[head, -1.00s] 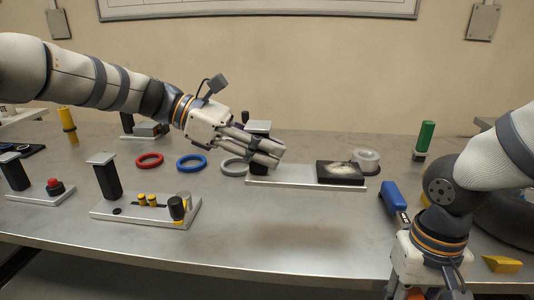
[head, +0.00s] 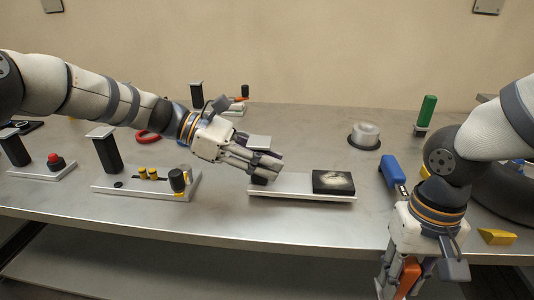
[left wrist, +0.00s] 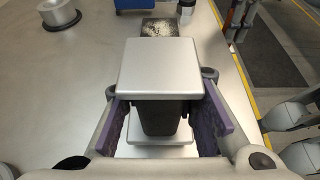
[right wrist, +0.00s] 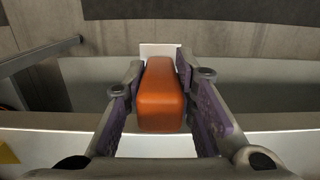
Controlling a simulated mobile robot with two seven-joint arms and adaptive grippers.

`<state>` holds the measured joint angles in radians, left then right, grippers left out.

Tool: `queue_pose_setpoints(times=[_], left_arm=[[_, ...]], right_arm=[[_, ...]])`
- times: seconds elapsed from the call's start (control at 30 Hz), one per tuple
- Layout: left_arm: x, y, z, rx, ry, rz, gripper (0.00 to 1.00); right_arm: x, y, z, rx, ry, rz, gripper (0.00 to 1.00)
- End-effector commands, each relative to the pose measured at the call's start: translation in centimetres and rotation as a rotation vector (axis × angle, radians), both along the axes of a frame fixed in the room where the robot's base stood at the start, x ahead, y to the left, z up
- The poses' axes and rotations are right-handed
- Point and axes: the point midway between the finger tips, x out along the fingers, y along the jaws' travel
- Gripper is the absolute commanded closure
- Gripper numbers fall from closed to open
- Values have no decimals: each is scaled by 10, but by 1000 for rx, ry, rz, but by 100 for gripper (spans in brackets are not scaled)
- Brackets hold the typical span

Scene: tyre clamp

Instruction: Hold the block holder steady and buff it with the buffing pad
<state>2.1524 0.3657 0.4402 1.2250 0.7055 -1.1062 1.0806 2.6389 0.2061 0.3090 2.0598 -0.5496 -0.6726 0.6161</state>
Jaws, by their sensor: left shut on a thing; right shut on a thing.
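The block holder is a silver base plate (head: 290,197) with a black block (head: 333,182) on its right end, whose top has a whitish patch, and a dark post under a flat silver cap (head: 258,141) on its left. My left gripper (head: 270,168) is shut on the post. The post (left wrist: 163,118) sits between its fingers in the left wrist view, and the block shows beyond it. My right gripper (head: 400,290) is shut on an orange part (right wrist: 162,95), likely the buffing pad's handle, low in front of the table's front edge. The pad's working face is hidden.
A blue-handled tool (head: 392,170) lies right of the holder, and a round metal piece (head: 365,135) stands behind it. A plate with yellow pegs (head: 150,174) is to the left. A yellow wedge (head: 497,237) and a dark tyre (head: 505,212) are at right.

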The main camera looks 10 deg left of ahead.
Motion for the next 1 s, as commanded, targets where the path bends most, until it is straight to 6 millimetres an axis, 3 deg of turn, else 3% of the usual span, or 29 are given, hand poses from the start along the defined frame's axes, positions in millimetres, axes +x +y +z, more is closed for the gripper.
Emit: queue_pose_setpoints(times=[0.77, 0.8, 0.83, 0.87, 1.0], left_arm=[[0, 0, -15, 0, -1, 1, 100], [0, 0, -15, 2, -1, 1, 64], [0, 0, -15, 1, 0, 1, 57], [0, 0, -15, 1, 0, 1, 53], [0, 0, -15, 1, 0, 0, 53]], right_arm=[[0, 0, 0, 0, -1, 0, 100], [0, 0, 0, 0, -1, 0, 100], [0, 0, 0, 0, -1, 0, 100], [0, 0, 0, 0, -1, 0, 100], [0, 0, 0, 0, -1, 0, 100]])
